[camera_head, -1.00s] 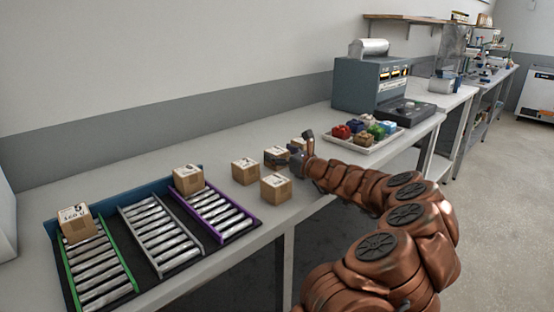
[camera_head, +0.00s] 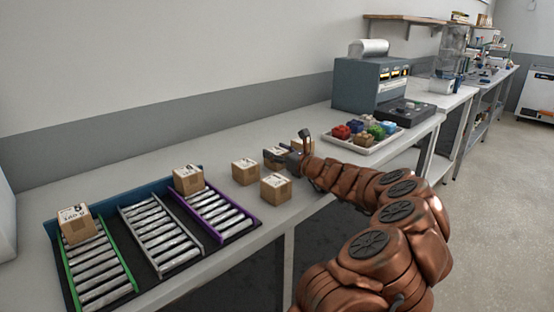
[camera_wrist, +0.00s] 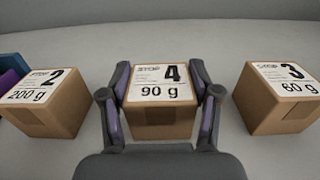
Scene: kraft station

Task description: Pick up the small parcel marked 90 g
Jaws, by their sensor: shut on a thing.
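The small parcel marked 90 g (camera_wrist: 160,95) is a brown cardboard box with a white label and a large 4 on top. It sits in the middle of the wrist view. My gripper (camera_wrist: 160,108) has a finger against each side of it and is shut on it. In the head view my gripper (camera_head: 279,156) is low over the bench among the parcels, and its fingers mostly hide the held box. I cannot tell whether the box is clear of the bench.
In the wrist view a 200 g parcel (camera_wrist: 44,103) stands left and a 60 g parcel (camera_wrist: 281,97) right, both close. Roller lanes (camera_head: 158,237) with two boxes lie left on the bench. A tray of coloured items (camera_head: 352,146) and a grey machine (camera_head: 366,84) stand right.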

